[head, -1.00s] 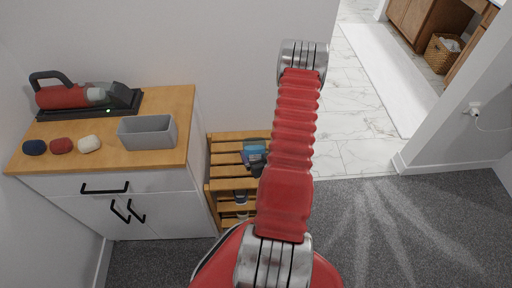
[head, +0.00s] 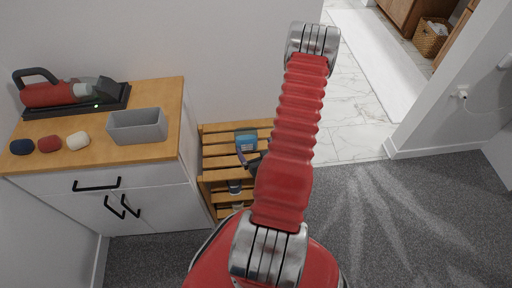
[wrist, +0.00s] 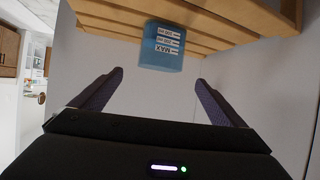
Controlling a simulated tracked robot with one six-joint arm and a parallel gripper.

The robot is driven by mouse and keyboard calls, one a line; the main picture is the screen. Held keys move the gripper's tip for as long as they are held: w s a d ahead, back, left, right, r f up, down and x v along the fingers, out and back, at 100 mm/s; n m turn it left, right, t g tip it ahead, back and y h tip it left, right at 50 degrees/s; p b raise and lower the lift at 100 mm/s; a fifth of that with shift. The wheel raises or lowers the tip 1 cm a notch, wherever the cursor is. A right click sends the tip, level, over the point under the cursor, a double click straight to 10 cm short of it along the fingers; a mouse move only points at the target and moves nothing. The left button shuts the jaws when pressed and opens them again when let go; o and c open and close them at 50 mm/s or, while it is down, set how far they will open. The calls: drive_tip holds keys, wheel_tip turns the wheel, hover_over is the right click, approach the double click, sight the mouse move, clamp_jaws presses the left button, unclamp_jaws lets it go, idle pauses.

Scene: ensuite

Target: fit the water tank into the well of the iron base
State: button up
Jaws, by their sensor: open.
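The water tank (head: 246,141) is a small blue translucent box on the top of the slatted wooden rack. In the wrist view the tank (wrist: 162,47) shows upside-down MAX lettering and sits beyond the fingertips, roughly centred between them. My gripper (wrist: 159,80) is open and empty, with two dark purple fingers apart from the tank. In the head view my gripper (head: 251,158) is small and dark, partly hidden behind my red arm, just in front of the tank. The iron base (head: 118,101) is dark and lies on the cabinet top with a red and grey iron on it; its well cannot be made out.
The wooden rack (head: 214,151) stands against the wall, right of the white cabinet (head: 150,206). On the cabinet top are a grey open bin (head: 138,136) and three small rolled items (head: 49,144). Carpet (head: 400,225) is clear at right. A doorway opens onto marble tiles.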

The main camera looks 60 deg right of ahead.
drive_tip(key=shift+o, duration=0.4)
drive_tip(key=w+a+r+n+y, duration=0.2)
drive_tip(key=w+r+n+y, duration=0.1)
drive_tip(key=w+r, duration=0.3)
drive_tip(key=w+a+r+n+y, duration=0.2)
drive_tip(key=w+r+y, duration=0.1)
drive_tip(key=w, duration=0.5)
drive_tip(key=s+d+f+m+g+h, duration=0.1)
drive_tip(key=s+d+f+m+g, duration=0.2)
drive_tip(key=s, duration=0.6)
drive_tip(key=d+m+g, duration=0.2)
drive_tip(key=d+g, duration=0.1)
drive_tip(key=g, duration=0.1)
drive_tip(key=shift+s+d, duration=0.25)
drive_tip(key=shift+d, duration=0.05)
drive_tip(key=shift+w+f, duration=0.1)
drive_tip(key=shift+f, duration=0.15)
drive_tip(key=shift+x, duration=4.15)
